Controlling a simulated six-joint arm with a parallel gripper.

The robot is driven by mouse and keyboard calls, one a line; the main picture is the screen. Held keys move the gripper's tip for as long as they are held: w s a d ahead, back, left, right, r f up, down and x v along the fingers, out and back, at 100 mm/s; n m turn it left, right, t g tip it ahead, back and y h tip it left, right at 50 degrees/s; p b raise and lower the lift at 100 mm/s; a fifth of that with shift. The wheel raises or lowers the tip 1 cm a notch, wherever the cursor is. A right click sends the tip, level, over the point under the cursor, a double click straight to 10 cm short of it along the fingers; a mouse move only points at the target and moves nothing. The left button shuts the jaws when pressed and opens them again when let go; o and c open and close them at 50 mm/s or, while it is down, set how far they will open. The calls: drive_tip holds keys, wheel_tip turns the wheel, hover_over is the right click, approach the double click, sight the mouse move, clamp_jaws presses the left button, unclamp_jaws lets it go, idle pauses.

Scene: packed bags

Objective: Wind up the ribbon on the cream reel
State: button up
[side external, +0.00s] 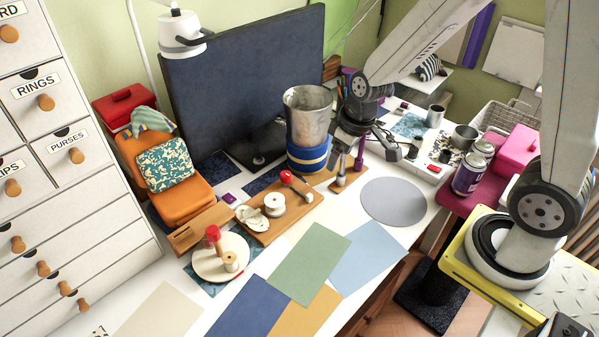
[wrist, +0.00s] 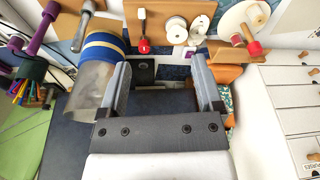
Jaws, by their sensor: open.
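A cream reel (side external: 273,204) stands on a wooden board (side external: 262,232), with a pale, uneven piece (side external: 253,219) beside it. I cannot tell whether that piece is loose ribbon. A red-knobbed handle (side external: 287,177) sits at the board's far edge. In the wrist view the reel (wrist: 176,29), a second pale round piece (wrist: 197,30) and the red knob (wrist: 143,46) show beyond my fingers. My gripper (side external: 368,150) is open and empty, right of the metal can and apart from the reel; its fingers (wrist: 160,80) also show in the wrist view.
A metal can (side external: 309,115) with a blue and yellow band stands between the board and my gripper. A cream disc (side external: 205,266) with a red-topped handle and spool lies nearer. Upright-handled tools (side external: 341,173) stand close to my gripper. Flat coloured sheets (side external: 310,255) cover the front.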

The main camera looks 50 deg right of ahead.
drive_tip(key=w+d+f+n+y, duration=0.1)
drive_tip(key=w+d+f+n, duration=0.15)
drive_tip(key=w+f, duration=0.45)
drive_tip(key=n+t+y, duration=0.1)
drive_tip(key=n, duration=0.3)
approach(287, 173)
drive_tip(key=shift+m+x, duration=0.25)
drive_tip(key=shift+x, duration=0.55)
drive_tip(key=shift+f, duration=0.1)
drive_tip(key=shift+x, duration=3.75)
drive_tip(key=shift+a, duration=0.1)
clamp_jaws()
